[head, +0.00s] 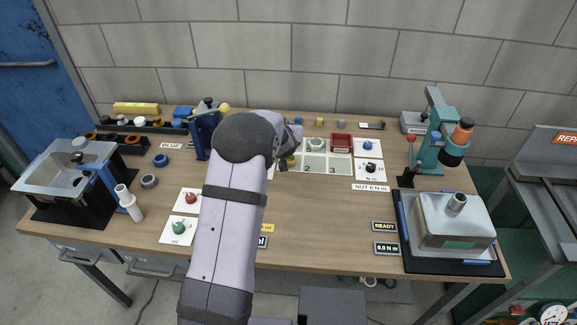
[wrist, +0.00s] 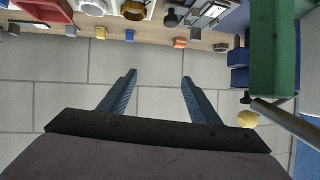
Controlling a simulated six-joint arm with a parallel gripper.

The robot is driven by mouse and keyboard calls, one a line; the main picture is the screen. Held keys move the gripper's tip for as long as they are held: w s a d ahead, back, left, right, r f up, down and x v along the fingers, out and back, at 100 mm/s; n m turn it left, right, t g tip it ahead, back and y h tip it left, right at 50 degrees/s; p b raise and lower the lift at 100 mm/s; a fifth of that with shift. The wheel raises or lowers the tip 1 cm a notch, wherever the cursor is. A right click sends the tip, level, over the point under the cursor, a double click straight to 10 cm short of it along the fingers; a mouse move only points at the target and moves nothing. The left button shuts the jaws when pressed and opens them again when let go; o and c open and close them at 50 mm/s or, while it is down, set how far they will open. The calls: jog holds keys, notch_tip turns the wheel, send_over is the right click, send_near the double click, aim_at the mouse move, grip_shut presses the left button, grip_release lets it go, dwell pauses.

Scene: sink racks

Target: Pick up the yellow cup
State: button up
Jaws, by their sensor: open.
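A small yellow cup-like piece (head: 320,122) stands in a row of small pieces at the back of the bench. An orange-yellow piece (wrist: 181,43) shows at the bench's back edge in the wrist view; I cannot tell for sure that it is the same one. My gripper (wrist: 158,76) is open, with nothing between its fingers; wall shows between them, and the bench edge lies above them in the picture. In the head view my arm hides most of the gripper, near the tray.
A numbered tray (head: 318,169) lies mid-bench, with a red bin (head: 341,143) at its back right. A blue stand (head: 205,135) is left of my arm. A green block (wrist: 273,50) and yellow knob (wrist: 247,119) are close right of the fingers.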

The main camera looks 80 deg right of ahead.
aim_at(290, 166)
jog(key=s+a+f+b, duration=0.1)
jog(key=s+a+f, duration=0.1)
jog(key=f, duration=0.1)
jog(key=s+a+f+n+t, duration=0.1)
jog(key=s+a+f, duration=0.1)
jog(key=f, duration=0.2)
jog(key=s+a+f+n+b, duration=0.1)
jog(key=s+a+f, duration=0.1)
jog(key=f, duration=0.2)
jog(key=shift+s+a+f+t+b, duration=0.1)
jog(key=shift+s+a+t+b, duration=0.15)
jog(key=shift+a+t+b, duration=0.1)
jog(key=shift+s+a+f+n, duration=0.15)
jog(key=shift+a+f+n, duration=0.15)
jog(key=shift+a, duration=0.1)
jog(key=shift+d, duration=0.2)
jog(key=shift+p+x, duration=0.65)
jog(key=shift+x, duration=0.85)
jog(key=shift+p+x, duration=0.65)
jog(key=shift+x, duration=1.4)
jog(key=c, duration=1.1)
